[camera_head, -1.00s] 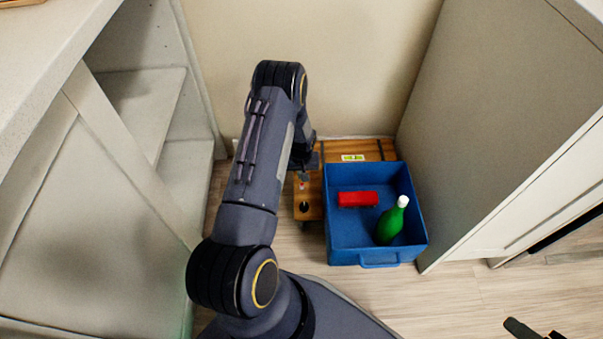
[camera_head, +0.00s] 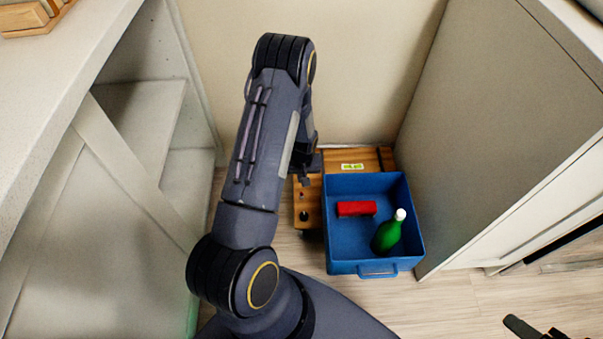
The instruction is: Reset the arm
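My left arm rises from the bottom of the head view and bends down toward the floor. My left gripper (camera_head: 305,172) points down just left of a blue bin (camera_head: 345,258), above the wooden platform (camera_head: 309,207). The forearm and wrist partly cover it, so whether its fingers are open or shut is unclear. I see nothing clearly held in it. My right gripper (camera_head: 533,329) shows only as a dark tip at the bottom right edge. Its opening is cut off by the frame.
The bin holds a red block-like object (camera_head: 356,209) and a green bottle with a white cap (camera_head: 388,235), leaning. A counter with open shelves (camera_head: 148,120) stands left, a grey cabinet (camera_head: 480,130) right, a wall behind. A wooden rack (camera_head: 33,14) sits on the counter.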

